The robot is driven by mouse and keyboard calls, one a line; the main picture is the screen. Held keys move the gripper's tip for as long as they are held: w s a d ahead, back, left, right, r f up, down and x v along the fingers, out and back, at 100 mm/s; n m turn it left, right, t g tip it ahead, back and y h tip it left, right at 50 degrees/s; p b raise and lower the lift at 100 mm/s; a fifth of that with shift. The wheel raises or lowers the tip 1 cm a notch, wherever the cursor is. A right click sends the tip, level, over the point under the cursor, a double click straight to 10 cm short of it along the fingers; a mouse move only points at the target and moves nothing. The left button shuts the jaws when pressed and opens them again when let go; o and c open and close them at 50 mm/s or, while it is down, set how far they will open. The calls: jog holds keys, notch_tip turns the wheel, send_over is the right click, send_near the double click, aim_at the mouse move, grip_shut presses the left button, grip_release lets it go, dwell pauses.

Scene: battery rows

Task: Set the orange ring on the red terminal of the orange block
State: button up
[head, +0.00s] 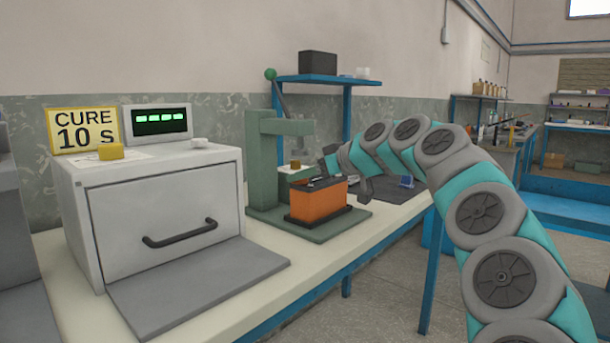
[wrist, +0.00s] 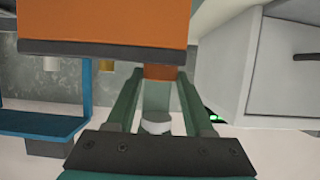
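The orange block (head: 318,203), with a dark lid, stands on a green base on the bench. It fills the upper part of the wrist view (wrist: 110,22), which looks upside down. My gripper (wrist: 161,76) is at lid height beside one end of the block; it also shows over the block in the head view (head: 318,168). A small orange-brown piece, seemingly the orange ring (wrist: 161,72), fills the gap between the fingertips at the lid's edge. Its hole does not show. I cannot tell whether it touches the lid. The red terminal cannot be made out.
A green press (head: 262,160) with a lever stands close behind the block. A grey curing oven (head: 165,215) is on the left, with a yellow piece (head: 111,152) on top and a sign reading "CURE 10 S" (head: 83,130).

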jog(key=o, duration=0.4)
jog(key=shift+r, duration=0.1)
jog(key=shift+r, duration=0.15)
jog(key=v, duration=1.2)
jog(key=shift+b, duration=0.3)
jog(key=shift+a, duration=0.1)
